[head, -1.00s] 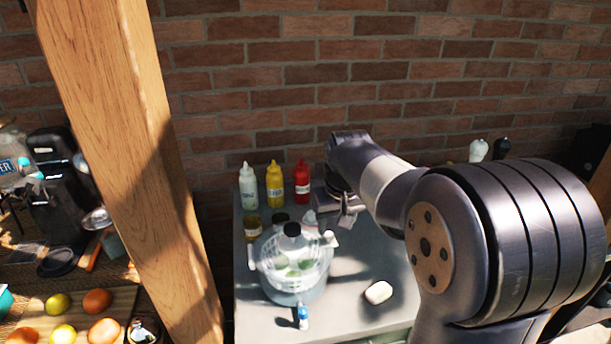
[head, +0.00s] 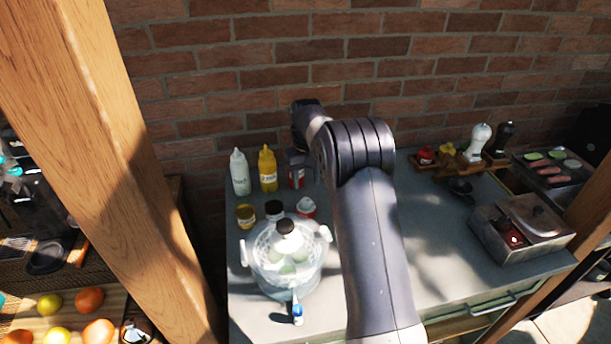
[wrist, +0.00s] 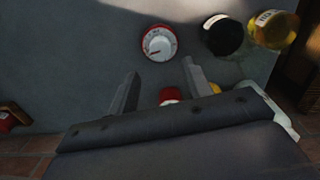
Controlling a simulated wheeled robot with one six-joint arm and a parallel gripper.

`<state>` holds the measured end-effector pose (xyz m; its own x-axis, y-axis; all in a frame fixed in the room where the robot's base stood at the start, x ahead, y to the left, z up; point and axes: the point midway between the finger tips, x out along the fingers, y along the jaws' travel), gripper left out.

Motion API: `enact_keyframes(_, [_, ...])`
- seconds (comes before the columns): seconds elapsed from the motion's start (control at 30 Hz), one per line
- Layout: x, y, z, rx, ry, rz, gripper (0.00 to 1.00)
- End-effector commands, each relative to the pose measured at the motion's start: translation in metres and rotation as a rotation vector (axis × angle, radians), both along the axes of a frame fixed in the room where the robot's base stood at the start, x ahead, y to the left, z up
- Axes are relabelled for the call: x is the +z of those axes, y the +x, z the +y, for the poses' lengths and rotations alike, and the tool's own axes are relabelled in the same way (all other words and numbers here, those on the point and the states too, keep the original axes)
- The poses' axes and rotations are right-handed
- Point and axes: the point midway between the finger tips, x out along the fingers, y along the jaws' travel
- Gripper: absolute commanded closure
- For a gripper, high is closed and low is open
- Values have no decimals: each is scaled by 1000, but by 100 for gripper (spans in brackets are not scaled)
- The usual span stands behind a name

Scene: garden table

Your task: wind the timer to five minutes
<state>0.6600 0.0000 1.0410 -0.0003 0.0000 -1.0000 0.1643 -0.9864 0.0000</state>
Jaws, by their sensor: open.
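The timer (wrist: 158,43) is a round white dial with a red rim, on the grey counter in the wrist view. In the head view my gripper (head: 298,158) is above the back of the counter, partly hidden by my arm. The dial's marks are too small to read.
A dark-lidded jar (wrist: 223,35) and a yellow jar (wrist: 273,30) stand close beside the timer. White (head: 240,174), mustard (head: 268,170) and red (head: 296,177) bottles line the wall near my gripper. A metal box (head: 515,240) is at right.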

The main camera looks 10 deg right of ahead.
Motion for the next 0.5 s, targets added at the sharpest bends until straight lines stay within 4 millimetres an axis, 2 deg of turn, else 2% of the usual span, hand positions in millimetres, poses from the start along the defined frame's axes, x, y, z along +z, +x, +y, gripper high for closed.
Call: enact_keyframes(0.5, [-40, -1, 0, 0, 0, 0, 53])
